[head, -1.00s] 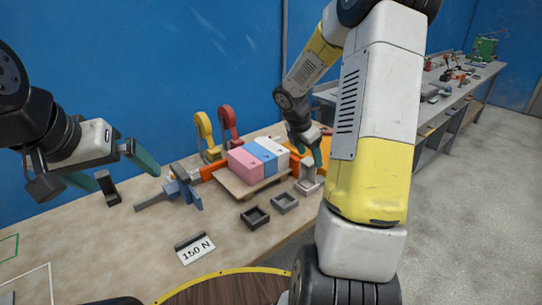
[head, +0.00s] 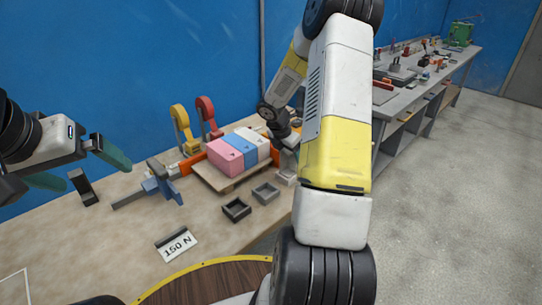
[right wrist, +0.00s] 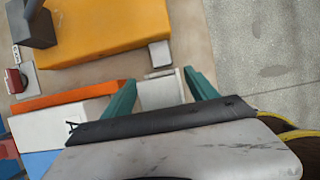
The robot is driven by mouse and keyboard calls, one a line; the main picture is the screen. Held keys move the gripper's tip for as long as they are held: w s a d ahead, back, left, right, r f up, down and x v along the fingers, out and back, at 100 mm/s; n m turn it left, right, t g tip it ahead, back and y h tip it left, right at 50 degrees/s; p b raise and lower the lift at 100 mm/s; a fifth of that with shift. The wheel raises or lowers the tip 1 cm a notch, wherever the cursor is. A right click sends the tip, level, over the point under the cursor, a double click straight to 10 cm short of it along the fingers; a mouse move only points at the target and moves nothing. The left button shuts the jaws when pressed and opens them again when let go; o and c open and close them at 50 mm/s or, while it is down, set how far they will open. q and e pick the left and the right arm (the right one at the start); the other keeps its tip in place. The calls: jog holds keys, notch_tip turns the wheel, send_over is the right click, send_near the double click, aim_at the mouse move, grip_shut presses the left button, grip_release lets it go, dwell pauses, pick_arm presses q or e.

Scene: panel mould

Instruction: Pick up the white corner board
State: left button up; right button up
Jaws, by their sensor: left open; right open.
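A pale white-grey piece (right wrist: 160,91) lies between the green fingers of my right gripper (right wrist: 160,82) in the right wrist view; it looks like the white corner board, but its full shape is hidden. In the head view this pale piece (head: 286,177) is at the right end of the bench, just below my right gripper (head: 291,152). The right fingers are open, one on each side of it; contact cannot be told.
Pink (head: 225,157), blue (head: 243,149) and white (head: 257,141) blocks sit on a board left of my right gripper. The bench front left is mostly clear.

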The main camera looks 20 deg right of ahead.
grip_shut()
jog(key=shift+r, duration=0.1)
